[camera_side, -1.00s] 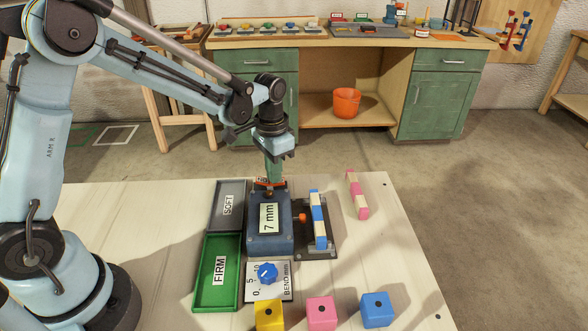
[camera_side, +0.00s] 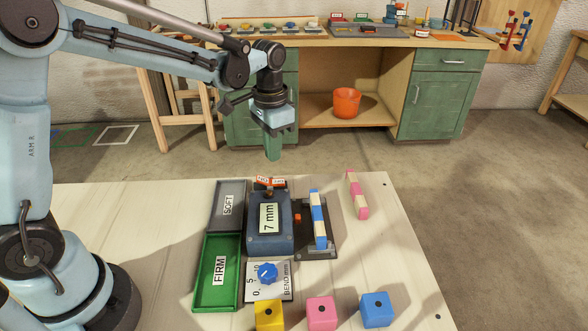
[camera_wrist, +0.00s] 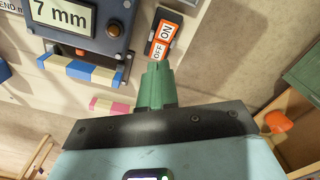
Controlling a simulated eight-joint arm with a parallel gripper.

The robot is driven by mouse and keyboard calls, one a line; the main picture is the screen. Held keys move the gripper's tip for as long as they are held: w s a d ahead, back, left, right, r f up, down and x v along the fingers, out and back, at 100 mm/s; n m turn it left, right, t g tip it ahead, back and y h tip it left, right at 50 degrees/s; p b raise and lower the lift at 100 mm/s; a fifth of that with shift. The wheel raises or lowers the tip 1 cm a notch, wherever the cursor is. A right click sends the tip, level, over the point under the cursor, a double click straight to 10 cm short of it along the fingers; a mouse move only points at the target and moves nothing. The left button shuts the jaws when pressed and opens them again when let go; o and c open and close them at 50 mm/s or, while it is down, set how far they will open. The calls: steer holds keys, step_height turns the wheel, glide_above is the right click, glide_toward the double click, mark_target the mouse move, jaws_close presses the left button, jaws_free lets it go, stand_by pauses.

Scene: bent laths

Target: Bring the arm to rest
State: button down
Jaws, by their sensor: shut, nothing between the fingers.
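My gripper (camera_side: 273,156) has green fingers, closed together and empty. It hangs in the air above the far edge of the table, clear of everything. In the wrist view my gripper (camera_wrist: 155,70) points toward the orange and white ON/OFF switch (camera_wrist: 163,38) without touching it. The switch also shows in the side view (camera_side: 270,182), at the far end of the dark blue tester (camera_side: 267,238), whose display reads 7 mm. A blue and cream lath (camera_side: 318,225) stands on the dark fixture right of the tester. A pink and cream lath (camera_side: 357,195) lies farther right on the table.
A grey SOFT tray (camera_side: 237,190) and a green FIRM tray (camera_side: 236,262) sit left of the tester, both empty. A blue dial (camera_side: 267,273) is in front. Yellow (camera_side: 268,315), pink (camera_side: 321,313) and blue (camera_side: 376,309) cubes line the near side.

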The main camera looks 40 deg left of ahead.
steer(key=shift+r, duration=0.45)
steer(key=s+r+n+t, duration=0.3)
steer(key=s+t, duration=0.4)
steer(key=s, duration=0.6)
steer(key=shift+s+a+r, duration=0.25)
steer(key=shift+s+r, duration=0.15)
steer(key=shift+r, duration=0.15)
